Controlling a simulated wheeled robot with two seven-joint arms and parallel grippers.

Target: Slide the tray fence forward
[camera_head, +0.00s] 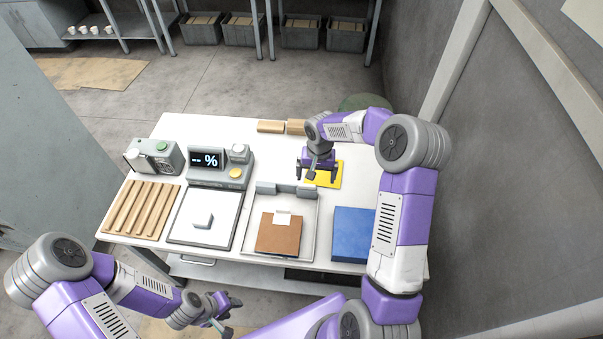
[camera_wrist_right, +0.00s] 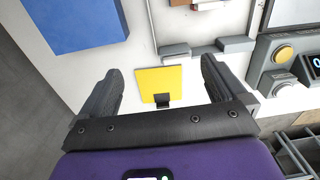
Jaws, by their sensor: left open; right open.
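A white tray (camera_head: 248,241) holds a brown block (camera_head: 278,236) with a small white piece on it. A grey fence bar (camera_head: 266,188) stands at the tray's back edge, with a lower grey piece to its right. In the right wrist view two grey bars, a nearer one (camera_wrist_right: 174,51) and another to its right, lie beyond my fingers. My right gripper (camera_head: 318,177) is open and empty above a yellow sheet (camera_wrist_right: 160,80), behind and right of the fence, apart from it. My left gripper (camera_head: 225,304) is open, low in front of the table.
A blue block (camera_head: 353,232) lies right of the tray. To the left are a white plate (camera_head: 205,229) with a grey block, a display unit (camera_head: 213,165) with buttons, and several wooden strips (camera_head: 142,208). Two wooden blocks (camera_head: 270,126) lie at the table's back edge.

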